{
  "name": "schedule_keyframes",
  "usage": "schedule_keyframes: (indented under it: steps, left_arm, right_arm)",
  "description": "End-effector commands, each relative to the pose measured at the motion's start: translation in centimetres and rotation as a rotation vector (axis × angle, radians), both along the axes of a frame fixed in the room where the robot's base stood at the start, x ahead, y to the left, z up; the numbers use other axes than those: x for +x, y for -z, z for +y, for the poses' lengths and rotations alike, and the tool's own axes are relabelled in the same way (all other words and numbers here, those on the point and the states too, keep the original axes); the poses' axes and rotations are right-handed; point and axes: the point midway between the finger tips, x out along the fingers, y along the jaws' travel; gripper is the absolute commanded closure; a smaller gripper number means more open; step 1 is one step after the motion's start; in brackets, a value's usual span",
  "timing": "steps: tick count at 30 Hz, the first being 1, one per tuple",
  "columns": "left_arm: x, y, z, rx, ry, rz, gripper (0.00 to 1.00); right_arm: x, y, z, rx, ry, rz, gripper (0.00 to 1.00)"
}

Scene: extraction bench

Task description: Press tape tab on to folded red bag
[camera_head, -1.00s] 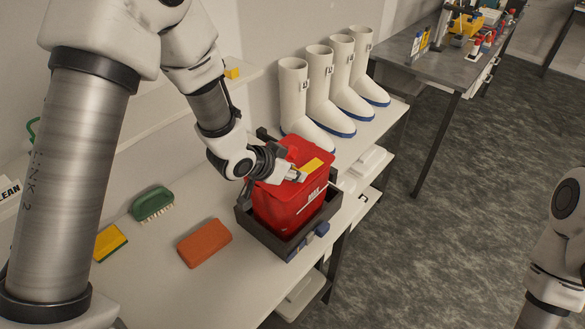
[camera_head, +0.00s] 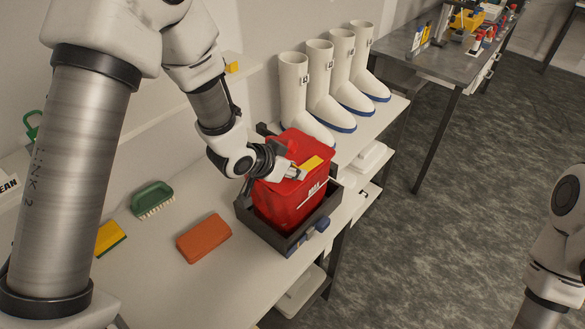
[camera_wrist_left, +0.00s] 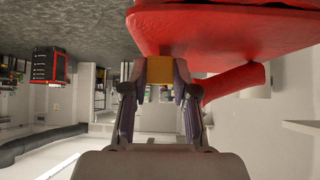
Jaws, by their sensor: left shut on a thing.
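The red bag (camera_head: 287,205) stands upright in a dark open-topped tray (camera_head: 256,227), its top folded over. White lettering is on its front. The yellow tape tab (camera_head: 311,163) is at the folded top. My left gripper (camera_head: 297,173) is at the bag's top, its fingers beside the tab. In the left wrist view the left gripper (camera_wrist_left: 160,75) is shut on the yellow tab (camera_wrist_left: 159,66), just below the red bag (camera_wrist_left: 215,30). Whether the tab lies flat on the bag I cannot tell. My right arm shows at the right edge; its gripper is out of view.
An orange block (camera_head: 204,238), a green brush (camera_head: 153,199) and a yellow sponge (camera_head: 110,238) lie on the bench left of the tray. White boots (camera_head: 320,95) stand behind the bag. A grey table (camera_head: 440,60) is farther back. The floor at right is clear.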

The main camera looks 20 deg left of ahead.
Motion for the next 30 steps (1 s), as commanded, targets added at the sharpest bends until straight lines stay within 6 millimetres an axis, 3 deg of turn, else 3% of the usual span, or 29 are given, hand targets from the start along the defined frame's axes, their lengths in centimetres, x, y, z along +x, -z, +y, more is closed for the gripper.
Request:
schedule_keyframes:
  steps: [30]
  left_arm:
    - [-0.03, 0.98, -0.01, 0.000, 0.000, 0.001, 0.85]
  right_arm:
    - [0.00, 0.54, 0.00, 0.000, 0.000, 0.000, 1.00]
